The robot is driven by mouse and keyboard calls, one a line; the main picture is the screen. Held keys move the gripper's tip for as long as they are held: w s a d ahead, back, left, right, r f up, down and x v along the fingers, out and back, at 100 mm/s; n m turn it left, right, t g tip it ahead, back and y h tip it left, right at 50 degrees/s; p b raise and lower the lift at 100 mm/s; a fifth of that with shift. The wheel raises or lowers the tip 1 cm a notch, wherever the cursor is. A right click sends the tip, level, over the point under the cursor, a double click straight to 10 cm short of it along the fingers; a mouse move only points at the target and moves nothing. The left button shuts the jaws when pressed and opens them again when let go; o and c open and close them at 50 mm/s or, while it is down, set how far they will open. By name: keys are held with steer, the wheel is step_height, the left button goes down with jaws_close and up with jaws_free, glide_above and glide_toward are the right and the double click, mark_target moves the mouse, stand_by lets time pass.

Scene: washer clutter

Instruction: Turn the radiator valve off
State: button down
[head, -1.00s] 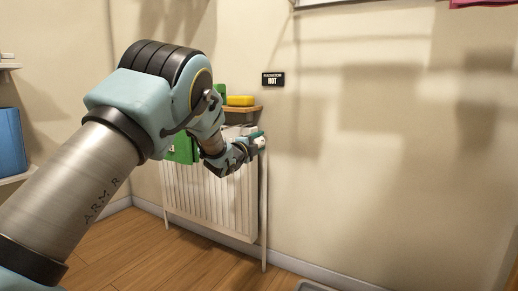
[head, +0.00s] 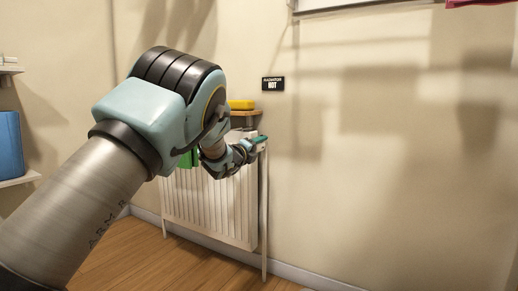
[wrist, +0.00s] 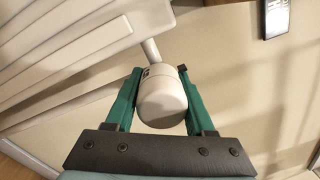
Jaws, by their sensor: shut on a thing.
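The radiator valve is a white rounded knob (wrist: 162,100) at the end of a pale pipe, in the middle of the wrist view. My gripper (wrist: 160,85) has its two green fingers on either side of the knob and is shut on it. In the head view my gripper (head: 259,143) is at the radiator's upper right end, and the knob is mostly hidden there by the fingers. The white ribbed radiator (head: 210,205) stands against the wall, partly behind my arm. I cannot read the mark on the knob.
A black sign reading "RADIATOR HOT" (head: 273,84) is on the wall above. A wooden shelf (head: 247,112) over the radiator holds a yellow item (head: 241,104). A green cloth-like thing (head: 188,158) hangs at the radiator. A white pipe (head: 264,220) runs down to the floor.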

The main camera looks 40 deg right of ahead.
stand_by(0.3)
steer(key=shift+c, duration=1.3)
jaws_free()
steer(key=shift+a, duration=0.1)
steer(key=p+v, duration=0.3)
steer(key=v, duration=0.7)
steer(key=shift+a, duration=0.35)
steer(key=shift+f, duration=0.1)
